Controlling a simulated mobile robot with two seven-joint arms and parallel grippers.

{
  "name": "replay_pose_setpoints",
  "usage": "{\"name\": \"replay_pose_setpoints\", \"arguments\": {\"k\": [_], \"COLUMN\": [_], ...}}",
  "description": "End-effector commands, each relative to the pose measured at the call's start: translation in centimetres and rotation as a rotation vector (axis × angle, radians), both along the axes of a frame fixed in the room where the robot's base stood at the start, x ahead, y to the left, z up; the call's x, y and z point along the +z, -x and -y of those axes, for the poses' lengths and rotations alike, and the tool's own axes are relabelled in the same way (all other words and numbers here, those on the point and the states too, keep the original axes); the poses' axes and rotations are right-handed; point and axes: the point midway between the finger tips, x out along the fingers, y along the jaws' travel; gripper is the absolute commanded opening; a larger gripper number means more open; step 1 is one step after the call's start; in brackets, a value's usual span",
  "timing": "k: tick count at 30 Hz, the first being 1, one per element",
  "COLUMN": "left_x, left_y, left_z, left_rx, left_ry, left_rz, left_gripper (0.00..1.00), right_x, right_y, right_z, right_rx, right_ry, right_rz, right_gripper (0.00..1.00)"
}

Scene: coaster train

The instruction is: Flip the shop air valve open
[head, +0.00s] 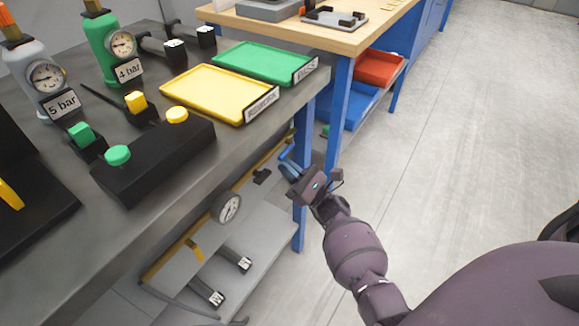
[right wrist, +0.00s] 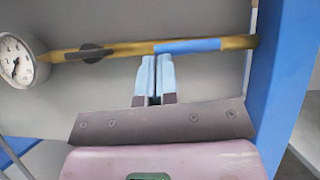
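A yellow air pipe (head: 250,165) runs under the front edge of the workbench, with a round gauge (head: 228,207) on it. In the right wrist view the pipe (right wrist: 125,49) crosses the upper part, and a blue lever handle (right wrist: 190,46) lies along it. The blue lever also shows in the head view (head: 286,152). My right gripper (head: 288,168) is beside the lever. In the right wrist view its fingers (right wrist: 155,62) are together, with tips just below the pipe at the lever's left end; contact cannot be told. My left gripper is not in view.
A black fitting (right wrist: 95,53) sits on the pipe left of my fingers. A blue table leg (right wrist: 287,80) stands close on the right. Above are the workbench (head: 195,165), a yellow tray (head: 215,90) and a green tray (head: 262,62). The floor at right is clear.

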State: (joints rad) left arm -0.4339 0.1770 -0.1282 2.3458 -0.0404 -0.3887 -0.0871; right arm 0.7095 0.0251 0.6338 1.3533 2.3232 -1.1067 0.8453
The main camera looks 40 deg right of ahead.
Motion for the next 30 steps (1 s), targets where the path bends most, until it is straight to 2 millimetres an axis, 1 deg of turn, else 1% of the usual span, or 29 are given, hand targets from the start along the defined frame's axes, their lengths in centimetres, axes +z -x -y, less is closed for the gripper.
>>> {"name": "replay_pose_setpoints", "arguments": {"k": [6, 20, 23, 27, 30], "left_x": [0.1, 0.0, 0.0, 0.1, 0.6], "left_y": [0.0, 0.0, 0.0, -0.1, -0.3], "left_z": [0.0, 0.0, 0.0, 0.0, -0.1], "left_rx": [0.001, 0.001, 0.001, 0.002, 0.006], "left_ry": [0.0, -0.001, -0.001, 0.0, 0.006], "left_rz": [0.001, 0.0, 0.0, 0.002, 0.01], "left_gripper": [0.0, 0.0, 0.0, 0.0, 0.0], "right_x": [0.3, 0.1, -0.4, -1.6, -1.2], "right_y": [-0.1, 0.2, 0.9, 2.7, 4.5], "right_z": [-0.2, -0.1, 0.3, 1.1, 1.9], "right_rx": [0.002, 0.002, 0.0, -0.002, -0.001], "right_ry": [0.001, 0.002, 0.002, 0.001, 0.001], "right_rz": [0.004, 0.004, 0.002, 0.001, 0.006], "right_gripper": [0.0, 0.0, 0.0, 0.0, 0.0]}}
